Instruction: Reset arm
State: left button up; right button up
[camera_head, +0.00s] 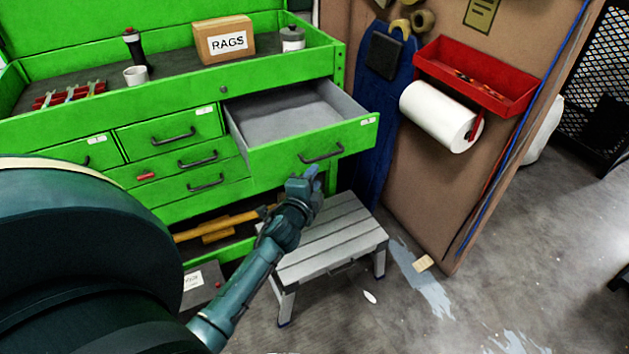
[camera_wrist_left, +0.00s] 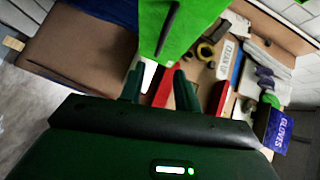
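My left arm comes in from the left in the head view. Its gripper (camera_head: 305,178) is in front of the pulled-out drawer (camera_head: 340,140) of the green tool chest, just below the drawer's dark handle (camera_head: 321,154). In the left wrist view the two fingers of the left gripper (camera_wrist_left: 160,88) stand apart with nothing between them. The green drawer front with its handle (camera_wrist_left: 166,30) lies beyond the fingertips there, apart from them. The open drawer looks empty. My right gripper is in neither view.
A grey step stool (camera_head: 335,238) stands below the drawer. A pegboard panel with a paper roll (camera_head: 438,115) and a red tray (camera_head: 478,76) is to the right. A rags box (camera_head: 224,40) sits on the chest. The floor at right is mostly clear.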

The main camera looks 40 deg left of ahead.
pick_arm(q)
jog(key=shift+s+d, duration=0.1)
jog(key=shift+s, duration=0.3)
jog(key=s+d+f+n+g+h, duration=0.2)
jog(key=s+d+f+n+h, duration=0.2)
jog(key=s+d, duration=0.6)
jog(key=s+d+f+n+g+h, duration=0.3)
jog(key=s+d+f+n, duration=0.2)
jog(key=s+d, duration=0.5)
jog(key=s+n, duration=0.1)
jog(key=s, duration=0.2)
jog(key=shift+s+d+f+h, duration=0.2)
jog(key=shift+d+f+h, duration=0.15)
jog(key=shift+f+h, duration=0.05)
